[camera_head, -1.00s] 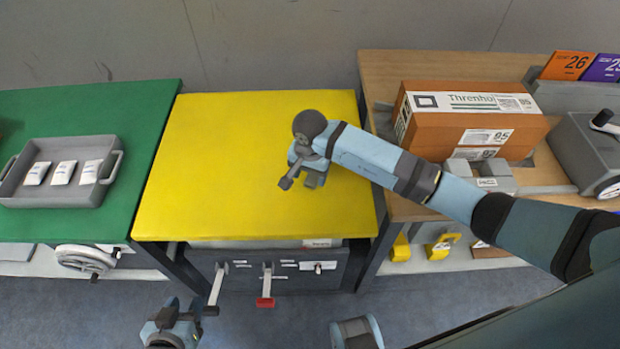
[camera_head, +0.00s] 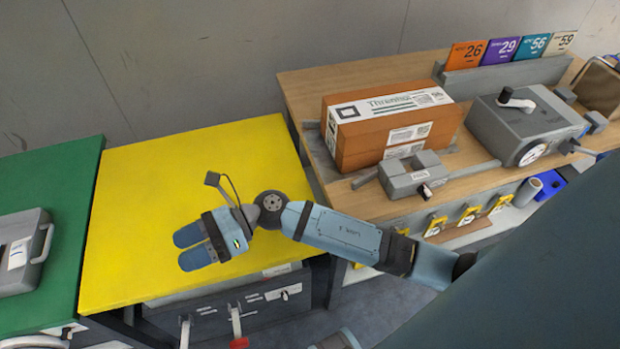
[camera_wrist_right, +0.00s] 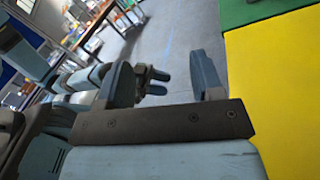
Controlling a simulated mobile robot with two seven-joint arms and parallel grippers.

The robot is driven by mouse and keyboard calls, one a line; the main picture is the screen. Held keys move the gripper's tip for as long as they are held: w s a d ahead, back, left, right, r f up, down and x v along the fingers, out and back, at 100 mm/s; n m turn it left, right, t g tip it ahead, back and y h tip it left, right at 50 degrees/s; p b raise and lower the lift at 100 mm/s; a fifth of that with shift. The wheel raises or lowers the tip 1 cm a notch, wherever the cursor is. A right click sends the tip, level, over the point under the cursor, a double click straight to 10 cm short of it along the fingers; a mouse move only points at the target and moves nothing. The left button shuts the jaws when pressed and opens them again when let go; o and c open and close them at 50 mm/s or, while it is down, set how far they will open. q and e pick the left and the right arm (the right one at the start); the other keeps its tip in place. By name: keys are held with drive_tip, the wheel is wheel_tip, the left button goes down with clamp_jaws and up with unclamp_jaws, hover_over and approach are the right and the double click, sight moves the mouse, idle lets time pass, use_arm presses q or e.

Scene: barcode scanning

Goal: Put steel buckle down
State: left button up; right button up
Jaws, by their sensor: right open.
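No steel buckle can be made out in either view. My right gripper (camera_head: 186,248) is over the left front part of the yellow tabletop (camera_head: 230,150), its two blue fingers pointing left. In the right wrist view, its fingers (camera_wrist_right: 166,72) stand wide apart with nothing between them, and the yellow top (camera_wrist_right: 275,95) is at the right. Another gripper (camera_wrist_right: 155,83), apparently my left, shows small beyond the fingers; I cannot tell its jaw state. The head view does not show it.
A wooden bench (camera_head: 310,90) on the right carries an orange box (camera_head: 355,140), a grey clamp (camera_head: 410,175) and a grey machine (camera_head: 525,125). Most of the yellow top is bare.

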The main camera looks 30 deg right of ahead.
drive_tip(key=d+f+m+t+h, duration=0.15)
drive_tip(key=d+m+t, duration=0.3)
drive_tip(key=m, duration=0.55)
drive_tip(key=w+d+f+m+t+h, duration=0.1)
drive_tip(key=d+m+t+h, duration=0.2)
drive_tip(key=m+t, duration=0.45)
drive_tip(key=d+f+m+t+h, duration=0.1)
drive_tip(key=d+m+t+h, duration=0.25)
drive_tip(key=m, duration=0.85)
drive_tip(key=s+d+f+m+g+h, duration=0.6)
drive_tip(key=s+d+f+m, duration=0.2)
drive_tip(key=s+f+m, duration=0.3)
wheel_tip(320, 180, down, 3)
drive_tip(key=m, duration=0.6)
drive_tip(key=shift+s+h, duration=0.2)
drive_tip(key=shift+h, duration=0.2)
